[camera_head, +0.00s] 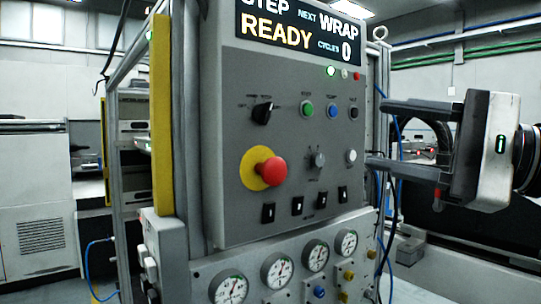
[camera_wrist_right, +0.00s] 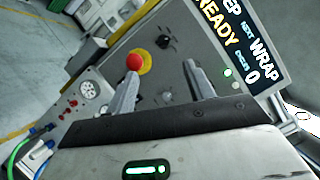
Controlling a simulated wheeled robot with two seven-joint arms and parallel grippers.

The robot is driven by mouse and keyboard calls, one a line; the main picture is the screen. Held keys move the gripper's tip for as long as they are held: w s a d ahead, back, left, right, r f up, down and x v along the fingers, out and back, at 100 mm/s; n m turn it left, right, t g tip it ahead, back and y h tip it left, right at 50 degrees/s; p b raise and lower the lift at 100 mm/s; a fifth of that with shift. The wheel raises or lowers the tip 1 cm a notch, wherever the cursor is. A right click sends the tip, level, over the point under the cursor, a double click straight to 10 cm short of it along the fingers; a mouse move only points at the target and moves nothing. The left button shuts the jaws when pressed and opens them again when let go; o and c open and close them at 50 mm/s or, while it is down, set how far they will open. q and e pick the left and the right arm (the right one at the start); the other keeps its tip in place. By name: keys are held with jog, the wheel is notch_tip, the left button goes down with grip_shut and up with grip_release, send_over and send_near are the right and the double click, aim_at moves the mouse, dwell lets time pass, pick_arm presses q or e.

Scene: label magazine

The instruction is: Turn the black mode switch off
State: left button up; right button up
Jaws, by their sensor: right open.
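The black mode switch (camera_head: 263,112) is a rotary knob at the upper left of the grey control panel (camera_head: 225,190), above the red stop button. Its handle is tilted, with its top leaning right. The small lettering around it is too small to read. It also shows in the right wrist view as a dark knob (camera_wrist_right: 165,42) beyond the fingers. My right gripper (camera_head: 377,133) is open and empty at the panel's right edge, apart from the switch. Its two fingers (camera_wrist_right: 160,72) are spread in the right wrist view. My left gripper is not in view.
A red mushroom button (camera_head: 271,171) on a yellow disc sticks out below the switch. Green (camera_head: 307,109), blue (camera_head: 332,111) and black (camera_head: 354,112) buttons lie to its right. A grey selector (camera_head: 318,158) sits lower. The display (camera_head: 300,32) reads READY. Gauges (camera_head: 278,271) line the bottom.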

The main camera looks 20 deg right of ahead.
jog(key=p, duration=0.5)
send_near(270, 115)
jog(key=a+r, duration=0.1)
jog(key=shift+t+h, duration=0.3)
jog(key=p+x, duration=0.1)
jog(key=x, duration=0.2)
jog(key=p+x, duration=0.1)
jog(key=x, duration=0.2)
jog(key=shift+w+f, duration=0.2)
jog(key=shift+w, duration=0.05)
jog(key=shift+w+a+p, duration=0.3)
jog(key=shift+w+a, duration=0.1)
jog(key=shift+w, duration=0.1)
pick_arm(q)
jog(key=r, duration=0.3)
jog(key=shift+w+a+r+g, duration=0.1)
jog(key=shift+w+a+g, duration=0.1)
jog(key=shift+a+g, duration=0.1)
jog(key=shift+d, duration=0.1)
pick_arm(e)
jog(key=shift+f, duration=0.1)
jog(key=c, duration=1)
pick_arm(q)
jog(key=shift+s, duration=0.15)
